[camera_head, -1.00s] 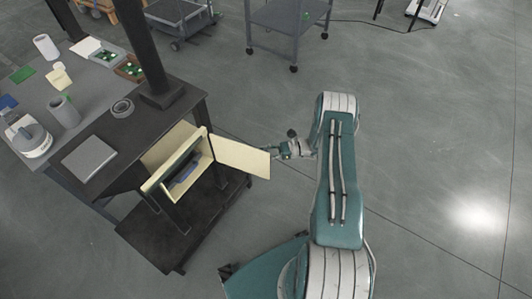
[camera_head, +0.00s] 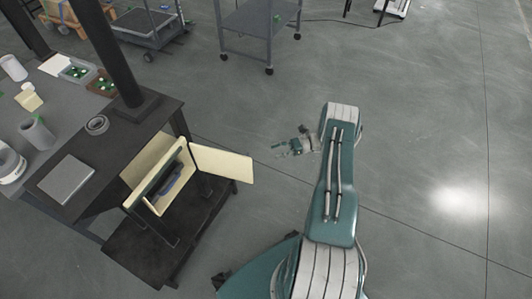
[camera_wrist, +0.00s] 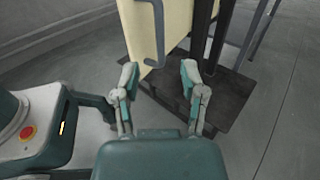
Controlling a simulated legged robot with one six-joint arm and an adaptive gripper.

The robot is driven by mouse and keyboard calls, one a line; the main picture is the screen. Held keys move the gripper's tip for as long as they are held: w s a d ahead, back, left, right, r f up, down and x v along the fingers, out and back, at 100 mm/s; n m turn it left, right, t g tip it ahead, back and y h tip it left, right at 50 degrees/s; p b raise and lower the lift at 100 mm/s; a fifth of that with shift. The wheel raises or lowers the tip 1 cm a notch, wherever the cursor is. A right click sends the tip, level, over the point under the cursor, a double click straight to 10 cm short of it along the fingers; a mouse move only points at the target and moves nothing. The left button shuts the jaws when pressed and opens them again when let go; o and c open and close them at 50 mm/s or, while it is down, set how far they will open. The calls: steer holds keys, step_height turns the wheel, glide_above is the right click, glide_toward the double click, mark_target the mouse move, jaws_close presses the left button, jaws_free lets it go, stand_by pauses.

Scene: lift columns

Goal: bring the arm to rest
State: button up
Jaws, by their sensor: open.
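My gripper (camera_head: 287,147) is to the right of the open cabinet door in the head view, apart from it, over bare floor. In the wrist view my gripper (camera_wrist: 158,76) has its two fingers spread with nothing between them. The cream door (camera_wrist: 172,30) with its grey handle (camera_wrist: 153,35) shows beyond the fingertips. In the head view the door (camera_head: 222,163) stands swung open from the cream cabinet (camera_head: 150,165) under the dark bench. A dark blue-grey item (camera_head: 173,177) is inside the cabinet.
The dark bench (camera_head: 105,150) carries a grey flat box (camera_head: 67,179), a tape-like ring (camera_head: 97,125) and a post. A grey cart (camera_head: 257,20) stands at the back. The floor (camera_head: 420,120) to the right is clear. A lower dark shelf (camera_wrist: 195,100) lies below the door.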

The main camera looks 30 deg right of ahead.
steer(key=shift+s+d, duration=0.1)
steer(key=shift+d, duration=0.2)
steer(key=a+r+n+g+h, duration=0.2)
steer(key=a+r+n+h, duration=0.15)
steer(key=r, duration=0.55)
steer(key=a+r+n+g+h, duration=0.2)
steer(key=a+r+n, duration=0.15)
steer(key=r, duration=0.65)
steer(key=a+r+n+g+h, duration=0.25)
steer(key=a+r, duration=0.25)
steer(key=r, duration=0.4)
steer(key=s+a+r+n+t+h, duration=0.3)
steer(key=s+a+r+n+h, duration=0.35)
steer(key=s+r, duration=0.35)
steer(key=s+a+r+n+t+h, duration=0.1)
steer(key=s+r+n+t, duration=0.1)
steer(key=s, duration=0.3)
steer(key=s+a+r+n+t+h, duration=0.1)
steer(key=s+r+n+t+h, duration=0.1)
steer(key=s, duration=0.4)
steer(key=shift+s+a+r+n+t, duration=0.25)
steer(key=shift+s+n+t, duration=0.05)
steer(key=shift+n+t, duration=0.1)
